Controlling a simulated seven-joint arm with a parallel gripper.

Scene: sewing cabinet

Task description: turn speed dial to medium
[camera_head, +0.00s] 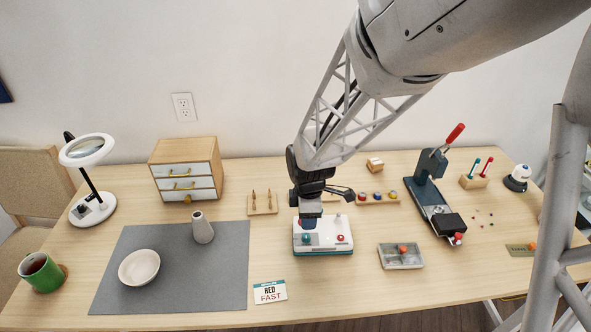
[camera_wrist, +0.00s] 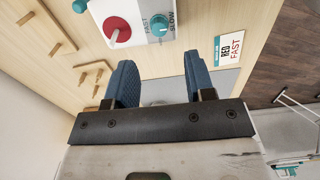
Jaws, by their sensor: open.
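The white box with a teal base (camera_head: 325,246) stands on the table at the middle, and its white top also shows in the wrist view (camera_wrist: 136,11). In the wrist view a round red dial (camera_wrist: 117,30) with a pale pointer and a smaller teal knob (camera_wrist: 159,25) sit on it. The words FAST and SLOW stand on either side of the teal knob; the dial's exact setting is unclear. My gripper (camera_head: 307,222) is above the box's left part in the head view, hiding some of it. In the wrist view my gripper (camera_wrist: 160,72) has its blue fingers apart, with nothing held.
A card reading RED FAST (camera_head: 270,292) lies front left of the box. A grey mat (camera_head: 185,290) with a bowl and a vase is at left. A grey tray (camera_head: 401,264) lies at right. A wooden peg stand (camera_head: 263,210) is behind left. Bare table lies in front.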

